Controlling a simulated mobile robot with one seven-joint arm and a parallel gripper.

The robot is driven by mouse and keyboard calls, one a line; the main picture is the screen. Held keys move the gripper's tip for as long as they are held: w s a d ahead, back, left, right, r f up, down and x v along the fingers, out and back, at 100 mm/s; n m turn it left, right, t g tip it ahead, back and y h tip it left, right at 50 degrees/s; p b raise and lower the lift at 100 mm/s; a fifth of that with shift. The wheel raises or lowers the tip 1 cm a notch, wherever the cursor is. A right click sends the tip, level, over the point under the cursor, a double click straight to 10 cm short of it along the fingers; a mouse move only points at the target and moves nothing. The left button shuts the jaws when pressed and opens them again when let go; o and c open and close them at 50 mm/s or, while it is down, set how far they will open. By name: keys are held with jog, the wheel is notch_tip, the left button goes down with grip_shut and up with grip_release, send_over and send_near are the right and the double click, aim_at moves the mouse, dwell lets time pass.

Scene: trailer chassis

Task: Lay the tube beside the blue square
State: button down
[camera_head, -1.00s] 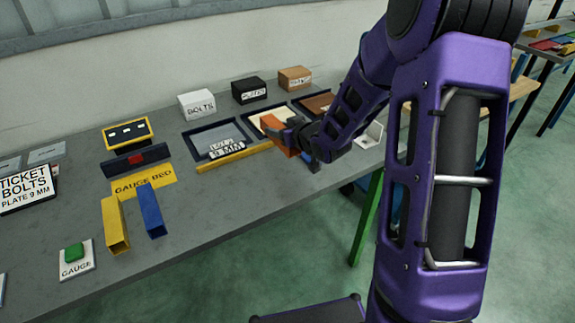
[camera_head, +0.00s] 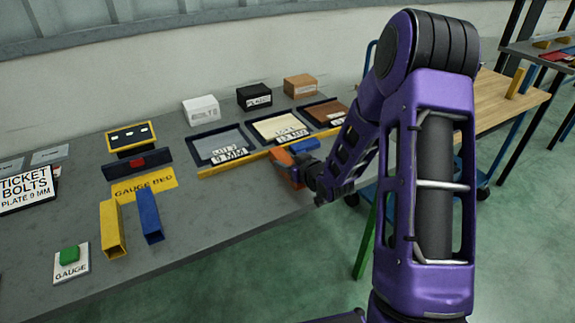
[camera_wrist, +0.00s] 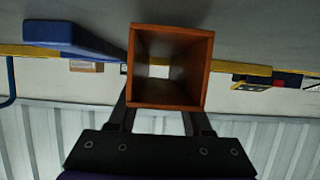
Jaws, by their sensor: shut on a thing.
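My gripper (camera_head: 297,173) is shut on an orange square tube (camera_head: 284,165), near the table's front edge at the right end. In the wrist view my gripper's two fingers (camera_wrist: 160,122) hold the tube (camera_wrist: 205,70), and I look into its hollow end. A blue piece (camera_head: 305,146) sits just behind the tube; it also shows in the wrist view (camera_wrist: 60,36), at the upper left. Its full shape is partly hidden, and I cannot tell whether the tube touches it or the table.
A yellow bar (camera_head: 235,161) runs in front of several labelled trays (camera_head: 222,130). A yellow square tube (camera_head: 111,228) and a blue one (camera_head: 149,216) lie by the yellow gauge bed (camera_head: 160,184). The grey table (camera_head: 210,215) is clear between them and my gripper.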

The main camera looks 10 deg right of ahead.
jog(key=shift+f, duration=0.1)
jog(key=shift+f, duration=0.1)
jog(key=shift+c, duration=1.6)
grip_release()
jog(key=shift+r, duration=0.25)
jog(key=p+v, duration=0.1)
jog(key=v, duration=1.1)
jog(key=shift+f, duration=0.15)
